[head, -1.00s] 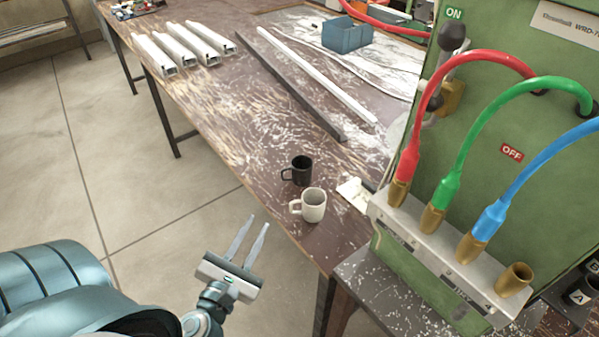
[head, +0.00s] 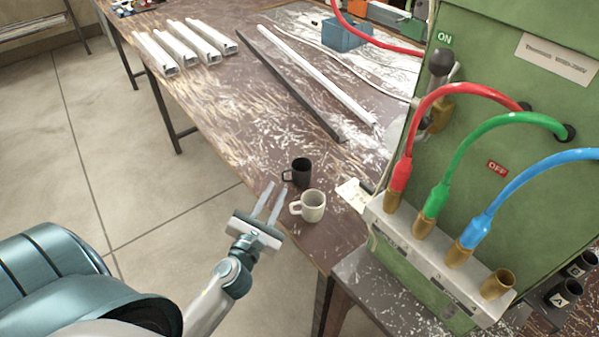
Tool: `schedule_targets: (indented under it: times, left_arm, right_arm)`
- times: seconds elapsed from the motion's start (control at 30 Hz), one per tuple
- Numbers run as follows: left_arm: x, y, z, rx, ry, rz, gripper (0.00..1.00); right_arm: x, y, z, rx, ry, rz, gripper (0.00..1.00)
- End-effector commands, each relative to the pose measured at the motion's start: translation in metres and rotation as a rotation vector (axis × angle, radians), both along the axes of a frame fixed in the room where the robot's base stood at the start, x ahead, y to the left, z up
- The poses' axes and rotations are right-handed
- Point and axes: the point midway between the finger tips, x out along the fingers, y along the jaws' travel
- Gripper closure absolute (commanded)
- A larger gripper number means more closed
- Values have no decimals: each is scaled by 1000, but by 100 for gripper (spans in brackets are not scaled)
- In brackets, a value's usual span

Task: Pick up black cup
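The black cup (head: 301,171) stands upright on the wooden bench near its front edge, its handle toward the left. A white cup (head: 313,206) stands upright just in front of it, its handle also to the left. My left gripper (head: 270,198) is at the bench edge, left of the white cup and in front and left of the black cup. Its two fingers are apart with nothing visible between them, and they point toward the black cup's handle side. I cannot tell the exact height of the fingertips. My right gripper is not visible.
A green machine (head: 480,130) with red, green and blue hoses stands close on the right. Pale profiles (head: 185,45), a long dark bar (head: 300,90) and a blue box (head: 345,33) lie farther back. The bench left of the cups is clear.

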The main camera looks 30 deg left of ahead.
Motion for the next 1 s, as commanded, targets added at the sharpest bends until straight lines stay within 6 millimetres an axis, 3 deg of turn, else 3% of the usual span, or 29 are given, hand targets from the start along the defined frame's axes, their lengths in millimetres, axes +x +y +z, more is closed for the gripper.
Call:
schedule_targets:
  times: [0.37, 0.8, 1.0]
  left_arm:
    - [3, 1, 1, 0, -1, 1, 80]
    - [47, 12, 2, -1, 0, 0, 80]
    - [51, 12, 1, 0, 0, -1, 80]
  right_arm:
    - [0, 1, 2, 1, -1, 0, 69]
    - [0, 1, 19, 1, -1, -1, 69]
    - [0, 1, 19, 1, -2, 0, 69]
